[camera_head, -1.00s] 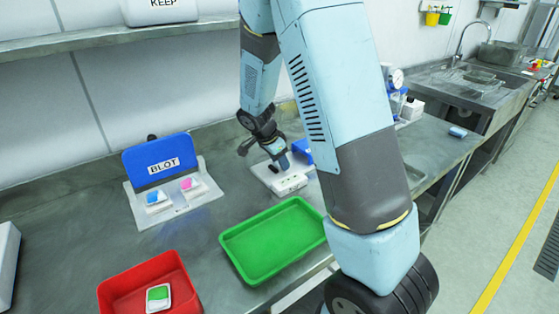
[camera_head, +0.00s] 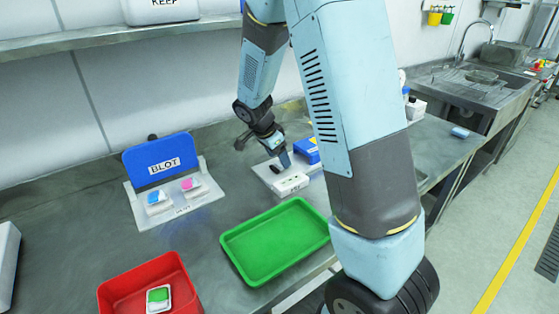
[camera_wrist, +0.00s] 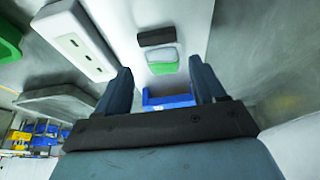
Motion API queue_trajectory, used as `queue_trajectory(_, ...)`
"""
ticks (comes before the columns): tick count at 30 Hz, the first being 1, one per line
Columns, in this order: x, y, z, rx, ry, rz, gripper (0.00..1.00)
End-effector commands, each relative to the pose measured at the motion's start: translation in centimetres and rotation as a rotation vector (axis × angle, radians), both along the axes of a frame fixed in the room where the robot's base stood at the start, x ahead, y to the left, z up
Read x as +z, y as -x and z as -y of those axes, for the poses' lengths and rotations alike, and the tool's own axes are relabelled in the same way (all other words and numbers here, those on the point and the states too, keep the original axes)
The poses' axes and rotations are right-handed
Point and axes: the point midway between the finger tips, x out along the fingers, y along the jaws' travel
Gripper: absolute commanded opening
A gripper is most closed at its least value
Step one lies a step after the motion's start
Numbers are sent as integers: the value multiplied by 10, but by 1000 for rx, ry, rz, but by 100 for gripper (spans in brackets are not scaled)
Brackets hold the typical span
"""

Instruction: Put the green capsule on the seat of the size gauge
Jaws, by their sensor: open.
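In the wrist view, a small piece with a green face and a pale grey top (camera_wrist: 162,62), which looks like the green capsule, rests on the white gauge plate (camera_wrist: 190,25), right by a black block (camera_wrist: 156,36). Whether it sits fully in the seat I cannot tell. My gripper (camera_wrist: 162,88) is open, its two fingers apart with the piece beyond the tips between them; nothing is held. In the head view my gripper (camera_head: 285,162) is low over the gauge plate (camera_head: 263,172), hiding the piece there.
A white slotted block (camera_head: 291,183) and a blue block (camera_head: 307,151) stand by the gauge. A green tray (camera_head: 275,240) lies in front. A red tray (camera_head: 150,277) holds a white piece with a green face (camera_head: 159,299). The BLOT stand (camera_head: 160,160) carries blue and pink pieces.

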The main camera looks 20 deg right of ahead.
Motion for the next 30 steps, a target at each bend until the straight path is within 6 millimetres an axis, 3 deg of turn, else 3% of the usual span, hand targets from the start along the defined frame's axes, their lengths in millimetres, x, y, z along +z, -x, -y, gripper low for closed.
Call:
queue_trajectory(9, 60, 5, -24, 3, -1, 7, 69)
queue_trajectory(20, 91, 11, -31, 13, -7, 4, 69)
queue_trajectory(26, 122, 38, -18, 132, -58, -13, 69)
queue_trajectory(30, 151, 68, -7, 272, -100, -23, 69)
